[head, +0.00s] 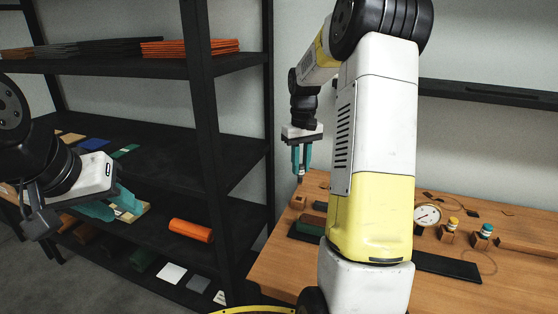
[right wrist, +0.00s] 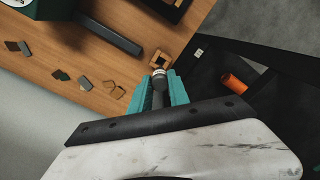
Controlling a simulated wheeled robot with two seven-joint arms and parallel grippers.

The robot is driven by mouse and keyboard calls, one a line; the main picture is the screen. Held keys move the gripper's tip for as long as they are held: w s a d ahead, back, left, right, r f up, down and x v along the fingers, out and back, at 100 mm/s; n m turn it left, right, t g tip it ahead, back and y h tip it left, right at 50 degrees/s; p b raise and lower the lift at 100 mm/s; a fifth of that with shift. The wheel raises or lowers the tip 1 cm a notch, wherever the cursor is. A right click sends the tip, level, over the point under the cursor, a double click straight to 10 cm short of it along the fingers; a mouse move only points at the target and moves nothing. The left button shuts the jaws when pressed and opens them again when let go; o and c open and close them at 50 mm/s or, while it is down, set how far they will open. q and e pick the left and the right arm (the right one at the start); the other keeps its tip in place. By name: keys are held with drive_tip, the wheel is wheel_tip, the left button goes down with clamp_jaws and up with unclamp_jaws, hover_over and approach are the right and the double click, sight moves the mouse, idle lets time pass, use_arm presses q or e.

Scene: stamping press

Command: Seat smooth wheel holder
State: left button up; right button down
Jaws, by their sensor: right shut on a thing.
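My right gripper (head: 301,160) is above the left end of the wooden table in the head view, pointing down. Its teal fingers, also in the right wrist view (right wrist: 160,92), are shut on a dark, slim holder (right wrist: 159,84) with a pale band near its tip. The tip is close to a small square wooden block (right wrist: 160,57) with a dark opening, which also stands below the gripper in the head view (head: 298,202). I cannot tell whether they touch. My left gripper (head: 117,206) is open and empty in front of the shelf.
On the table (head: 285,247) are a dial gauge (head: 428,215), two small capped bottles in wooden blocks (head: 450,227) and a dark bar (head: 448,267). A black shelf (head: 195,150) stands left, with an orange cylinder (head: 191,230). My right arm hides the table's middle.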

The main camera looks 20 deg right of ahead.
sight(299, 184)
drive_tip(key=shift+w, duration=0.1)
drive_tip(key=shift+a, duration=0.1)
drive_tip(key=shift+f, duration=2.25)
drive_tip(key=shift+f, duration=0.2)
drive_tip(key=shift+f, duration=1.75)
drive_tip(key=c, duration=1.2)
unclamp_jaws()
drive_tip(key=shift+o, duration=0.2)
